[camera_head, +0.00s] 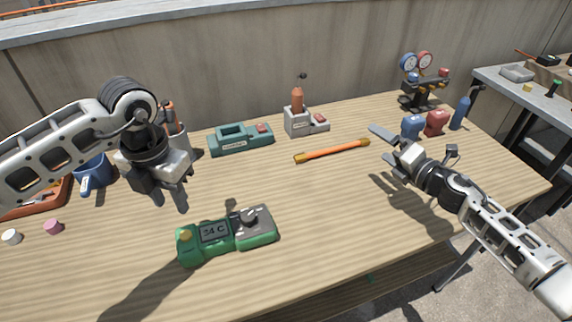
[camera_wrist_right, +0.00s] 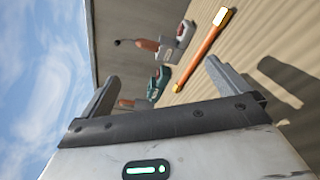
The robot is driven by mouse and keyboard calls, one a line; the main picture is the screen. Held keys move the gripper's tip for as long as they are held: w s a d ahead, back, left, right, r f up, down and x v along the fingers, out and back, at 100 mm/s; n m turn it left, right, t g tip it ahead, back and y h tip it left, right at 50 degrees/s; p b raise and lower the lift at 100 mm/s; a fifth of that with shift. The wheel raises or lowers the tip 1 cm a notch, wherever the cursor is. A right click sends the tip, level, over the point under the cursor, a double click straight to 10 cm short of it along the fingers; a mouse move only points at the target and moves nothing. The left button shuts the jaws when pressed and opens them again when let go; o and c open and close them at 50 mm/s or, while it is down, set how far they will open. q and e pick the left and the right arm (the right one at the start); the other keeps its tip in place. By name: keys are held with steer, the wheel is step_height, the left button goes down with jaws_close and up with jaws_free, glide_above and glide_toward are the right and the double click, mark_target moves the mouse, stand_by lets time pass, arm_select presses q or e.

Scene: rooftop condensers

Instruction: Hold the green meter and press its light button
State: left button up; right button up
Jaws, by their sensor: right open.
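The green meter (camera_head: 228,236) lies flat on the wooden table, near the front middle. It has a display that seems to read 24 C, a grey panel with a dark dial, and a round yellow button (camera_head: 186,236) at its left end. My left gripper (camera_head: 163,198) hangs above the table, up and left of the meter, with its fingers apart and nothing between them. My right gripper (camera_head: 386,150) is open and empty over the right part of the table, well away from the meter. Its spread fingers show in the right wrist view (camera_wrist_right: 161,69).
Behind the meter are a teal tray-like device (camera_head: 240,139), a grey holder with an orange bottle-like tool (camera_head: 298,118) and an orange rod (camera_head: 332,151). Gauges (camera_head: 418,80) and blue and red items (camera_head: 435,122) stand at right. A blue mug (camera_head: 95,172) stands left. Table around the meter is clear.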

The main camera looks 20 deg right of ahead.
steer(key=w+a+r+n+g+y, duration=0.15)
steer(key=a+n+y, duration=0.35)
steer(key=a, duration=0.6)
step_height(320, 180, up, 5)
steer(key=n+g+h, duration=0.8)
steer(key=n+g, duration=0.7)
steer(key=n, duration=0.8)
glide_above(261, 219)
step_height(261, 219, down, 16)
steer(key=shift+r, duration=0.1)
